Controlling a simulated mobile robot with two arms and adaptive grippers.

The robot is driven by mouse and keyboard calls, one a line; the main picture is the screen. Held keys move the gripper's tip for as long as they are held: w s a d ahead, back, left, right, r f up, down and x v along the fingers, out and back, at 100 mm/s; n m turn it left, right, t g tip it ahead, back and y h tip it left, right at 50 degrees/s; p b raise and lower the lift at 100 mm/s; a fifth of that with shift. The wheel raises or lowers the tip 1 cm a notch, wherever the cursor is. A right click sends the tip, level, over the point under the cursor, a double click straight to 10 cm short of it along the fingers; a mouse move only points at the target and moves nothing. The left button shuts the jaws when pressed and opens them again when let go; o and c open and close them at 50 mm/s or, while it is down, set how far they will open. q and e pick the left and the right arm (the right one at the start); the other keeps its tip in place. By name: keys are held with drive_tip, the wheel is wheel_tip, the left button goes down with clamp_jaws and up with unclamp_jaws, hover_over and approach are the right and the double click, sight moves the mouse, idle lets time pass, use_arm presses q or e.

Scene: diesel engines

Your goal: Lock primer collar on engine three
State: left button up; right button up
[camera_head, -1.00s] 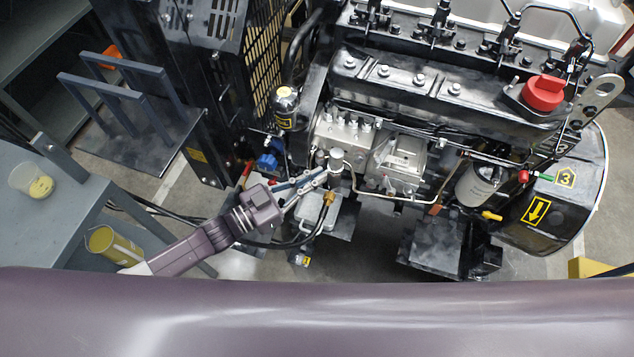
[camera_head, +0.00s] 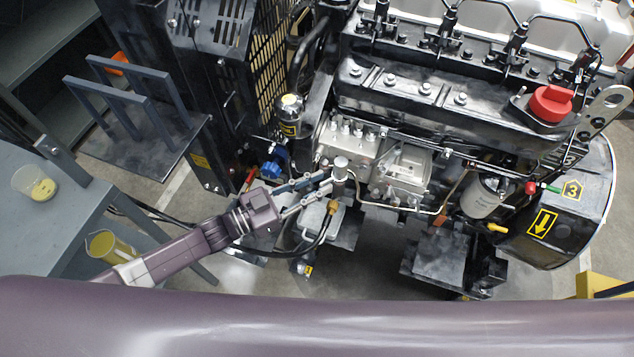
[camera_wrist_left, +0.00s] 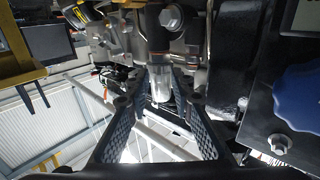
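The primer (camera_head: 341,164), a small silver cylinder with a round cap, stands on the near side of the engine (camera_head: 400,130), which bears a yellow "3" label (camera_head: 572,190). My left gripper (camera_head: 333,183) reaches in from the left, its fingertips beside the primer just below the cap. In the left wrist view the silver collar (camera_wrist_left: 161,84) lies between the two fingers (camera_wrist_left: 159,103), with a gap on each side. The gripper is open. Whether the collar is locked cannot be told. My right gripper is out of view.
A fuel filter (camera_head: 486,197) and a red cap (camera_head: 551,103) are to the right. A blue knob (camera_head: 271,168) and black hoses lie near my left gripper.

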use_arm(q)
drive_tip(key=v, duration=1.1)
drive_tip(key=shift+s+a, duration=0.2)
drive_tip(key=shift+a, duration=0.15)
drive_tip(key=shift+f, duration=0.1)
drive_tip(key=w+a+f+n+t+y, duration=0.1)
drive_tip(key=a+f+n+y, duration=0.3)
drive_tip(key=f, duration=0.6)
drive_tip(key=w+a+f+n+t+y, duration=0.15)
drive_tip(key=a+f+y, duration=0.35)
drive_tip(key=f, duration=0.5)
drive_tip(key=s+a+f+n+g+y, duration=0.1)
drive_tip(key=s+a+f+g+y, duration=0.25)
drive_tip(key=s+f, duration=0.4)
drive_tip(key=s+f+n+g+y, duration=0.1)
drive_tip(key=s+f+g, duration=0.1)
drive_tip(key=s+f, duration=0.3)
drive_tip(key=s+f+n+g+y, duration=0.1)
drive_tip(key=s+f, duration=0.4)
drive_tip(key=s, duration=0.9)
drive_tip(key=s+d+f+n+g+y, duration=0.1)
drive_tip(key=s+f+g, duration=0.3)
drive_tip(key=s, duration=0.5)
drive_tip(key=shift+s+f, duration=0.35)
drive_tip(key=shift+f, duration=0.65)
